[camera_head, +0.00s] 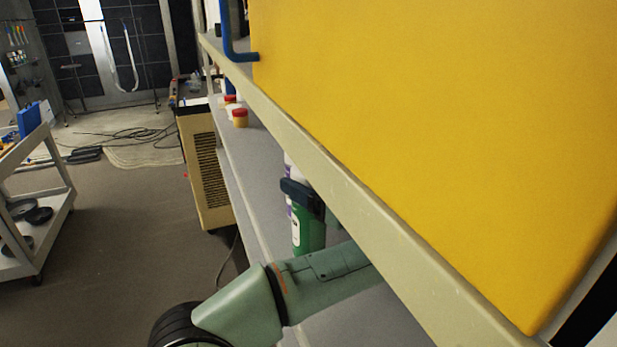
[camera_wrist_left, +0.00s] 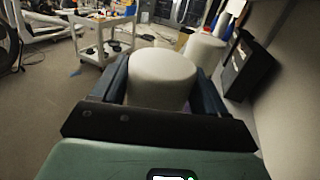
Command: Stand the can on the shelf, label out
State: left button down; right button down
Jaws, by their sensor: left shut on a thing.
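In the left wrist view the can's pale round top (camera_wrist_left: 162,68) sits between the two fingers. A second pale cylinder (camera_wrist_left: 203,52) stands beyond it. My right gripper is not in view.
The upper shelf's beige edge (camera_head: 330,172) and a large yellow box (camera_head: 450,120) lie close above my forearm. Red-capped jars (camera_head: 239,118) stand farther along the lower shelf. A cream vented cabinet (camera_head: 205,165) and a white cart (camera_head: 40,200) stand beyond. The aisle floor is open.

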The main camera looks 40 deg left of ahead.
pick_arm(q)
jog(key=shift+s, duration=0.1)
jog(key=shift+c, duration=1.9)
grip_release()
jog(key=shift+f, duration=0.1)
jog(key=o, duration=0.4)
jog(key=shift+c, duration=0.2)
jog(key=s+d+b, duration=0.1)
jog(key=d+b, duration=0.4)
jog(key=d, duration=0.6)
jog(key=shift+s+d+r, duration=0.2)
jog(key=shift+d, duration=0.15)
